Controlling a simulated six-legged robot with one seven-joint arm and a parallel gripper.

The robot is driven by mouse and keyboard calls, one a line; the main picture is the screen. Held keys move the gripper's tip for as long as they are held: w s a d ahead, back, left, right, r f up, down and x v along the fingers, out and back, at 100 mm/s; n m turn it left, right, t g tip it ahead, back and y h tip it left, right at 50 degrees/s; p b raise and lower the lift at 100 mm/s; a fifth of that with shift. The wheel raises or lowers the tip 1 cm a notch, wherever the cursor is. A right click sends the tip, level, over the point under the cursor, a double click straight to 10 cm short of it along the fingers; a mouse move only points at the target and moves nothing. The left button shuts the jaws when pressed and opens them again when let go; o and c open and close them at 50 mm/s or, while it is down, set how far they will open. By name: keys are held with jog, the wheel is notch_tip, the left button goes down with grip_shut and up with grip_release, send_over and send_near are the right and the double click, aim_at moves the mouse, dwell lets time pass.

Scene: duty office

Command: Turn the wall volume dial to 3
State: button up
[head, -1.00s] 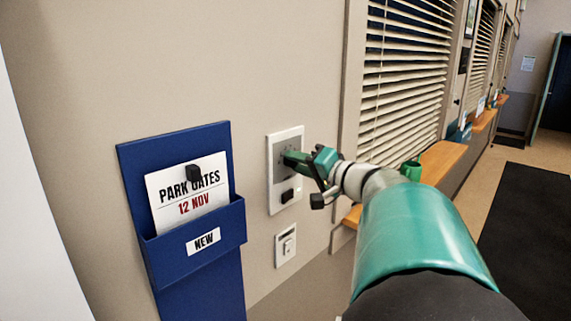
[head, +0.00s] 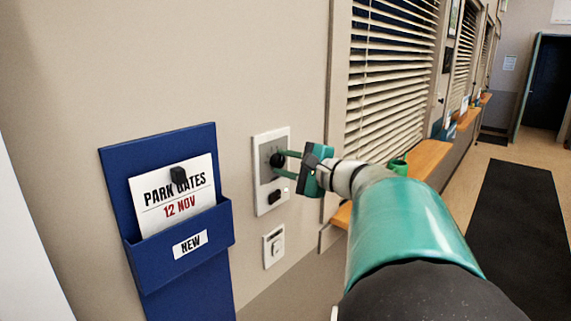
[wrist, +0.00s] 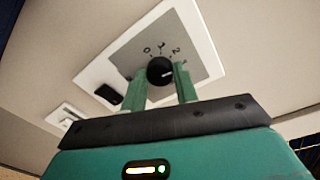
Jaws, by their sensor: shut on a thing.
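The volume dial (head: 277,160) is a round black knob on a grey panel in a white wall plate (head: 262,150). In the wrist view the black dial (wrist: 160,70) sits between the two green fingers of my gripper (wrist: 160,84), which is shut on it. The numerals 0, 1 and 2 show above the dial; a further mark at the right is partly behind a finger. A pale pointer line on the knob points roughly right; its exact number is hard to tell. In the head view my gripper (head: 284,163) has one finger above and one below the dial.
A black knob or switch (head: 274,197) sits low on the same plate. A smaller white switch plate (head: 273,246) is below. A blue wall pocket (head: 175,270) with a PARK GATES card (head: 172,194) hangs left. A window with blinds (head: 391,80) and wooden ledge (head: 428,157) are right.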

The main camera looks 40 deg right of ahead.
jog(key=shift+m, duration=0.8)
jog(key=o, duration=1)
jog(key=shift+c, duration=0.2)
jog(key=shift+s, duration=0.1)
jog(key=s+d, duration=0.1)
jog(key=s, duration=1.2)
jog(key=shift+s+d+r, duration=0.25)
jog(key=shift+s+r, duration=0.05)
